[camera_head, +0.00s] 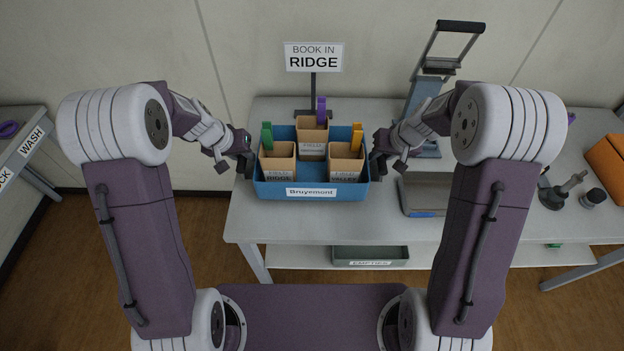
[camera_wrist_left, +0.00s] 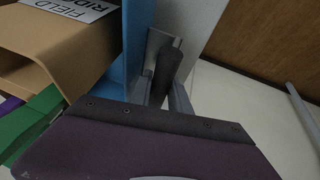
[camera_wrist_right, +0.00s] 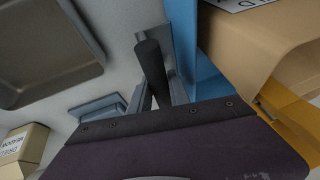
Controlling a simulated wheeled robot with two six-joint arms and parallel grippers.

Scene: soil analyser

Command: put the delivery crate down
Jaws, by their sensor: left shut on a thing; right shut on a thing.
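The blue delivery crate (camera_head: 311,192), labelled "Bruyemont", is level over the left part of the grey table (camera_head: 420,232). I cannot tell whether its base touches the table. It holds three tan card boxes with green, purple and yellow clips. My left gripper (camera_head: 246,162) is shut on the crate's left side; the left wrist view shows a dark handle (camera_wrist_left: 169,70) between its fingers beside the blue wall (camera_wrist_left: 137,45). My right gripper (camera_head: 377,160) is shut on the right side; the right wrist view shows the other dark handle (camera_wrist_right: 152,62) there.
A "BOOK IN RIDGE" sign (camera_head: 314,57) stands behind the crate. A grey tray (camera_head: 408,196) lies close to its right, with a tall lever press (camera_head: 424,92) behind. An "EMPTIES" bin (camera_head: 370,256) is on the lower shelf. Bare table shows in front of the crate.

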